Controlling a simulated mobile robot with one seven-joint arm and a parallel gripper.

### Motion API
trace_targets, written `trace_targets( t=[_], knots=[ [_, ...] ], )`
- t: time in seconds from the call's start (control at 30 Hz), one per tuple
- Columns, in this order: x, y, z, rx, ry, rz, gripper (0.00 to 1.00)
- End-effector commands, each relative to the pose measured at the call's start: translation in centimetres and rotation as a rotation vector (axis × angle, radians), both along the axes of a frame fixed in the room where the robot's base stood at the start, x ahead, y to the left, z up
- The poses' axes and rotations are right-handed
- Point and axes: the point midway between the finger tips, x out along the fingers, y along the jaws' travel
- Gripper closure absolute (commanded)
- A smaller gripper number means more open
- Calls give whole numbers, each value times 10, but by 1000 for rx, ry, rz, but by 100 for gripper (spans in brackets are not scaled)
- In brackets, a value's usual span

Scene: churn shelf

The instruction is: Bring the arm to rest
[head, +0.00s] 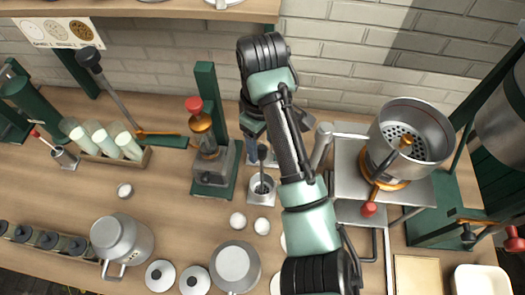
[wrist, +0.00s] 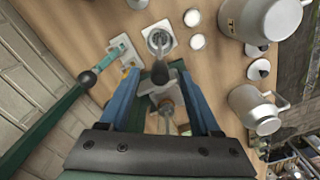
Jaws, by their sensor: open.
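My arm reaches up and over the wooden counter, its gripper (head: 252,150) pointing down near the back wall. In the wrist view my gripper (wrist: 158,72) has its two blue fingers spread apart, with nothing clasped. A dark-handled tool (wrist: 160,70) shows between the fingertips; it leans in a small metal cup (wrist: 160,41) on a pale square base. In the head view the cup (head: 261,185) stands just below the gripper, with the tool's dark tip (head: 262,153) above it. The exact gap between fingers and tool cannot be told.
A grinder-like device with a red knob (head: 212,165) stands close left of the gripper. A large perforated metal pot (head: 411,132) stands on a metal stand to the right. Metal cans (head: 122,238) and round lids (head: 160,275) fill the front. Open counter (head: 165,205) lies at left centre.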

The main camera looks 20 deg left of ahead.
Motion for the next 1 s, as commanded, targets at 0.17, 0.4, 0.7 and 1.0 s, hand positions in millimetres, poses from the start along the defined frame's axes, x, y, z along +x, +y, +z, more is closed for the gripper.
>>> trace_targets(
  t=[0.17, 0.4, 0.7, 1.0],
  knots=[
    [1, -2, 44, -3, -3, -1, 36],
    [0, -1, 67, -2, 0, -1, 36],
    [12, 18, 80, 79, -88, -22, 36],
    [87, 77, 248, 701, -739, -270, 36]
  ],
)
